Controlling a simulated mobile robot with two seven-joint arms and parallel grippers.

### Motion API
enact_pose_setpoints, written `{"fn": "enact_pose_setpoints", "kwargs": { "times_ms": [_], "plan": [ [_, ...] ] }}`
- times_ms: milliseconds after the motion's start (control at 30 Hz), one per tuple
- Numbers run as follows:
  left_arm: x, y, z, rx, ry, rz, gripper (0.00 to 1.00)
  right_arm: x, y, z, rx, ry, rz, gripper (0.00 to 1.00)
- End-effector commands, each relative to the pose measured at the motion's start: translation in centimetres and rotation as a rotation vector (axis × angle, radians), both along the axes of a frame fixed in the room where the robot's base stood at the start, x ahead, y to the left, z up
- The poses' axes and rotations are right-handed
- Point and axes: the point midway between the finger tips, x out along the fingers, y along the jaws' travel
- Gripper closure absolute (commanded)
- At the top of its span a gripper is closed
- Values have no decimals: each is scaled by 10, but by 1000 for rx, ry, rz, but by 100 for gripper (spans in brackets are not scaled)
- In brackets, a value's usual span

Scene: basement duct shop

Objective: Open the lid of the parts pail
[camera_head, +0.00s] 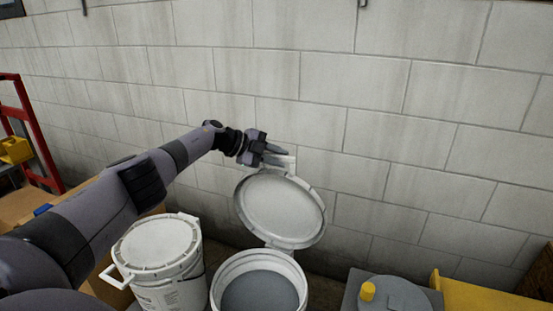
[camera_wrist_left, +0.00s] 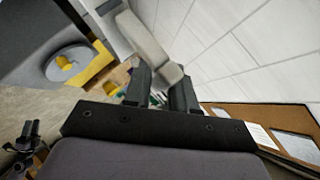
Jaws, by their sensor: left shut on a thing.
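The white parts pail (camera_head: 258,257) stands open below the wall in the head view, with a dark grey inside showing. Its round white lid (camera_head: 280,208) is tilted up, near upright, and joined at its lower edge to the pail's back rim. My left gripper (camera_head: 277,154) is shut on the tab (camera_head: 286,163) at the lid's top edge. In the left wrist view the left gripper's fingers (camera_wrist_left: 163,84) are on either side of the pale tab (camera_wrist_left: 150,42).
A second white pail (camera_head: 170,285), with its lid on, stands left of the open one. A grey box (camera_head: 352,290) with a round top and yellow knob is at the right, beside a yellow object (camera_head: 490,296). A block wall (camera_head: 380,130) is close behind the lid.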

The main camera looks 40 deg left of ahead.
Motion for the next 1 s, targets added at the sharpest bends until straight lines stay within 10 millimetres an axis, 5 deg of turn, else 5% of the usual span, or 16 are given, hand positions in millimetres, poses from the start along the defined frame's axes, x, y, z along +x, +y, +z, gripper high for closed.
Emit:
{"fn": "enact_pose_setpoints", "kwargs": {
  "times_ms": [533,567,600,1000],
  "plan": [
    [1,-1,0,2,-2,-3,100,0,0,0,-1,0,-1,57],
    [1,-1,0,2,-2,-3,72,0,0,0,-1,0,-1,57],
    [1,-1,0,1,-2,-2,60,0,0,0,-1,0,-1,57],
    [-1,2,2,1,0,0,60,0,0,2,-1,1,-1,57]
  ]
}}
